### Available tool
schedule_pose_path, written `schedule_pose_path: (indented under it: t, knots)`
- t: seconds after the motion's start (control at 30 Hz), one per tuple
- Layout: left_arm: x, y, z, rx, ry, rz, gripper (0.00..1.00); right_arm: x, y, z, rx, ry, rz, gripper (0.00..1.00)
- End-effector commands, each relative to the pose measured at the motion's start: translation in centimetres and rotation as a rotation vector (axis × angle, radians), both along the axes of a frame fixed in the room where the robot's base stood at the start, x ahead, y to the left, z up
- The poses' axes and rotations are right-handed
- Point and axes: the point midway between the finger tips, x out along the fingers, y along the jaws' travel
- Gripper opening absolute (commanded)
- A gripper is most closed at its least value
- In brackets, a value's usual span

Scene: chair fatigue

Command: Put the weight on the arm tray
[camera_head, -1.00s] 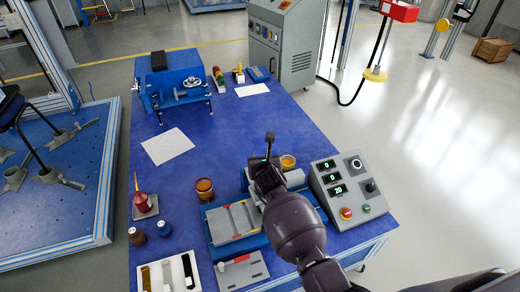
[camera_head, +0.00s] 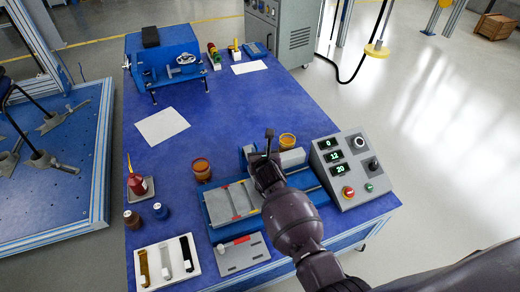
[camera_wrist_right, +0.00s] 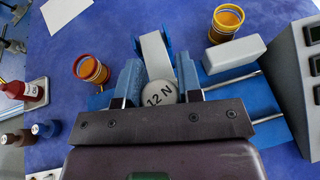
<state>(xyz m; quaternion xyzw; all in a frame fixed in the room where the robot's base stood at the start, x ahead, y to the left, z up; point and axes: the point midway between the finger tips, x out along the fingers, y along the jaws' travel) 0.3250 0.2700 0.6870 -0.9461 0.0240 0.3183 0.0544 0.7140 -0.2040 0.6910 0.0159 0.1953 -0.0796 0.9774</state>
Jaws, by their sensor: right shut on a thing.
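The weight (camera_wrist_right: 159,93) is a round pale grey piece marked "12 N", seen in the right wrist view. My right gripper (camera_wrist_right: 157,84) is shut on it, one finger on each side. In the head view the same gripper (camera_head: 268,150) is over the blue test rig (camera_head: 212,217), and its hand hides the weight. A pale bar (camera_wrist_right: 155,55) with blue sides lies just beyond the weight and may be the arm with its tray. I cannot tell whether the weight rests on a tray. My left gripper is not in view.
A control box (camera_head: 345,180) with displays 0, 12 and 20 stands right of the rig. Orange-filled cups (camera_head: 201,170) and a grey block (camera_head: 291,157) are close by. A white sample tray (camera_head: 168,262) is at the front left.

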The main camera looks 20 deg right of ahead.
Motion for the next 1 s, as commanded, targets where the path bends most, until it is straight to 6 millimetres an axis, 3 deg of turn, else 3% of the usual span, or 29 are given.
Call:
schedule_pose_path:
  t: [0.03, 0.3, 0.33, 0.47, 0.83, 1.0]
  knots:
    - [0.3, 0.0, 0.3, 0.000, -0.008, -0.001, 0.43, 0.3, 0.1, 0.7, 0.000, -0.012, 0.001, 0.00]
    - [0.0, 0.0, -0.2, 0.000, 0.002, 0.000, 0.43, 0.2, 0.1, 0.3, 0.000, -0.010, 0.001, 0.00]
    - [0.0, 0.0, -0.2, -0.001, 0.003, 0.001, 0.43, 0.1, 0.0, 0.0, 0.000, -0.003, 0.000, 0.38]
    - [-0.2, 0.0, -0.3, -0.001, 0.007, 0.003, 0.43, 0.1, 0.0, 0.0, 0.000, -0.003, 0.000, 0.58]
    - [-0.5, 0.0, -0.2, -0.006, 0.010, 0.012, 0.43, 0.0, 0.0, 0.4, 0.000, -0.003, 0.000, 0.59]
    - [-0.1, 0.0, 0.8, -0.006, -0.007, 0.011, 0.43, -1.6, 0.3, 1.3, 0.000, -0.005, 0.000, 0.59]
